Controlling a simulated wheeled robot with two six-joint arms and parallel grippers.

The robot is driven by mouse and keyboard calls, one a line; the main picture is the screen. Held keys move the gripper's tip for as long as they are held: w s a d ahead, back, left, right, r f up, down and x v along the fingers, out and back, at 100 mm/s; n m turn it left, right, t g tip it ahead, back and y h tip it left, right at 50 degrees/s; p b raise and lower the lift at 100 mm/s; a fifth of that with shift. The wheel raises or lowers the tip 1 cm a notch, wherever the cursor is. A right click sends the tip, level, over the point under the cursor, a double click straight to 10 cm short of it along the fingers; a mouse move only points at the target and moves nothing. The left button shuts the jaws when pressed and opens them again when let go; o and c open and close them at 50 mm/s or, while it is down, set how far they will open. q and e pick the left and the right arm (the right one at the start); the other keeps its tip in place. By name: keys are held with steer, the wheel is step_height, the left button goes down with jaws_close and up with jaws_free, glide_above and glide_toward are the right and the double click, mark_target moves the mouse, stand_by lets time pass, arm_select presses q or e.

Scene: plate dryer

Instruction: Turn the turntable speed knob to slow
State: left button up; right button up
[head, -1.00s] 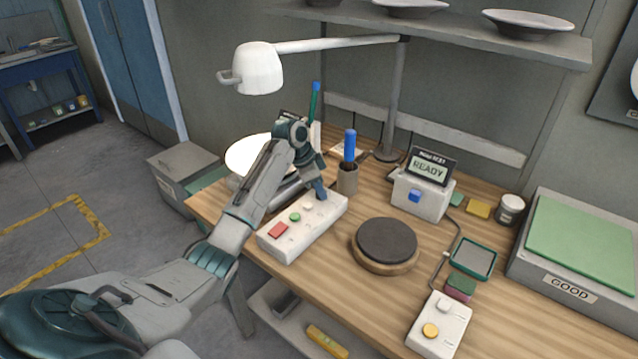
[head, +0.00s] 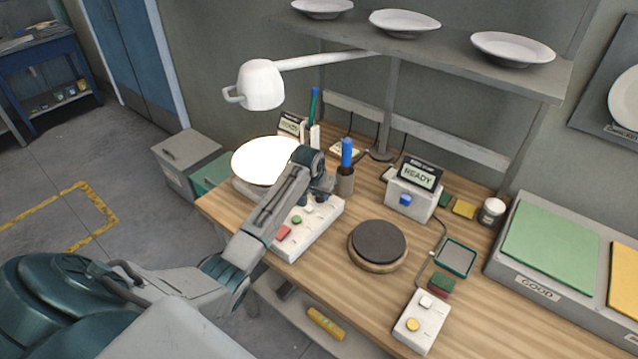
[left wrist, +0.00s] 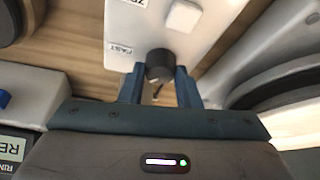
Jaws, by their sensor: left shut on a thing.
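The white control panel (head: 318,232) lies on the bench with a red and a green button. My left gripper (head: 322,196) reaches down over its far end and hides the speed knob in the head view. In the left wrist view the dark round knob (left wrist: 159,64) sits on the white panel (left wrist: 150,28) between my left fingers (left wrist: 159,84), which are shut on it. A label reading FAST (left wrist: 122,48) is beside the knob; a second label at the top edge is cut off. The dark turntable (head: 378,241) on its wooden base stands right of the panel. My right gripper is out of view.
A pen cup (head: 345,181) stands just right of my left gripper. A bright white disc (head: 265,160) is behind the arm, and a lamp (head: 262,85) hangs above. A box with a READY screen (head: 412,197) and a white two-button box (head: 421,320) stand to the right.

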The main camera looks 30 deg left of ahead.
arm_select(q)
steer(key=n+p, duration=0.1)
steer(key=n+y+p, duration=0.1)
steer(key=shift+w+d+r+n, duration=0.1)
steer(key=shift+r+n, duration=0.15)
steer(key=shift+n, duration=0.15)
steer(key=shift+f+n+g+y+p, duration=0.15)
steer(key=shift+n+g+y+p, duration=0.35)
steer(key=shift+n, duration=1.1)
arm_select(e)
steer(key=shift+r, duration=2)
arm_select(q)
steer(key=o, duration=1)
steer(key=shift+c, duration=0.2)
steer(key=shift+d, duration=0.1)
steer(key=b+v, duration=0.3)
steer(key=v, duration=0.7)
steer(key=shift+d+r, duration=0.2)
steer(key=shift+r, duration=0.1)
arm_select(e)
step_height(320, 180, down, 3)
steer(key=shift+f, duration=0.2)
